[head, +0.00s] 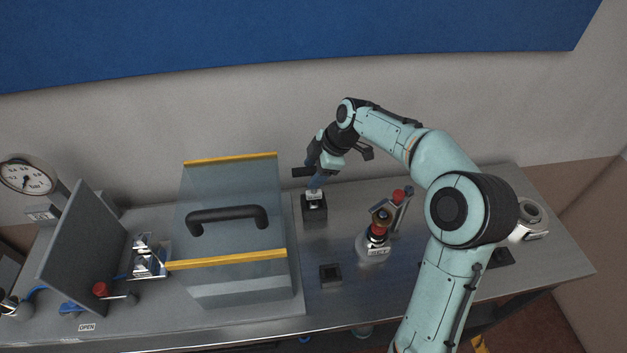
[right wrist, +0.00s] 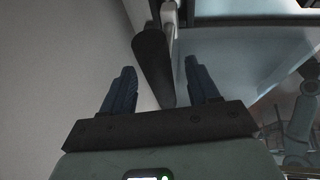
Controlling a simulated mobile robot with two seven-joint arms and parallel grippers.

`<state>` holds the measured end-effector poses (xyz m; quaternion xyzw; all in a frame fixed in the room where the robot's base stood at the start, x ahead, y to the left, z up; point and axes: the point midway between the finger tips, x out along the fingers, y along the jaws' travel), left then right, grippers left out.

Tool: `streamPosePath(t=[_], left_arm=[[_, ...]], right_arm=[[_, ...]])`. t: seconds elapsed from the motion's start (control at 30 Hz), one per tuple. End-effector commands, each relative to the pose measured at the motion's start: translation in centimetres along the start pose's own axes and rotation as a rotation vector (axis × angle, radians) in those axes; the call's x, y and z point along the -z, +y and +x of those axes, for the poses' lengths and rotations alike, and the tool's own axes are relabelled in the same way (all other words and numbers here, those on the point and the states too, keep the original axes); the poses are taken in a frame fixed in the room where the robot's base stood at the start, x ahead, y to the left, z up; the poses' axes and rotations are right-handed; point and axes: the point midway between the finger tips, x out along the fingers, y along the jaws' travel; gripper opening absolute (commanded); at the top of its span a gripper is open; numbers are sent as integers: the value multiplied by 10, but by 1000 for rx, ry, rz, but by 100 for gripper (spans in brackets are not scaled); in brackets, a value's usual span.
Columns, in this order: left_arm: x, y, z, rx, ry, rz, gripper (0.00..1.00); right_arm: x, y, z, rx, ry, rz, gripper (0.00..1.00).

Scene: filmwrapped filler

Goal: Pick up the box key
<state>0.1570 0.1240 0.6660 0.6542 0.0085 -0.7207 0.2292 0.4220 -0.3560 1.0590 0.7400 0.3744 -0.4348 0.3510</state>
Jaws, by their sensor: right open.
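The box key appears to be the tool with a black bar handle (head: 301,172) above a small black block (head: 314,213) with a pale top, near the back wall. In the right wrist view the dark cylindrical handle (right wrist: 153,65) lies between the finger lines, with a pale metal shaft beside it. My right gripper (head: 316,183) is open at the handle, its blue fingers pointing down. In the right wrist view the fingers (right wrist: 160,85) are spread on either side of the handle; contact cannot be told. My left gripper is not in view.
A clear guard box with a black handle (head: 228,214) and yellow edges (head: 226,260) stands left of the key. A red-topped device (head: 377,235) and a small dark socket block (head: 331,275) are to the right. A grey upright panel (head: 82,245) and gauge (head: 27,176) stand left.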

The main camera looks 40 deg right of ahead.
Motion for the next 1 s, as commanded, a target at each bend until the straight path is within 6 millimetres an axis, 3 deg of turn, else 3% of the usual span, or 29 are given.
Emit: streamPosePath(t=[0.17,0.37,0.67,0.77,1.0], left_arm=[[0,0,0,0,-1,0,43],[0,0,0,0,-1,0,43],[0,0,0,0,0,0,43],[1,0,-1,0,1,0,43],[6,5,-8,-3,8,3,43]], right_arm=[[0,0,0,0,-1,0,60],[0,0,0,0,-1,0,0],[1,1,-3,-3,0,-1,0],[6,4,-13,-4,0,-2,0],[25,14,-58,-7,1,-3,0]])
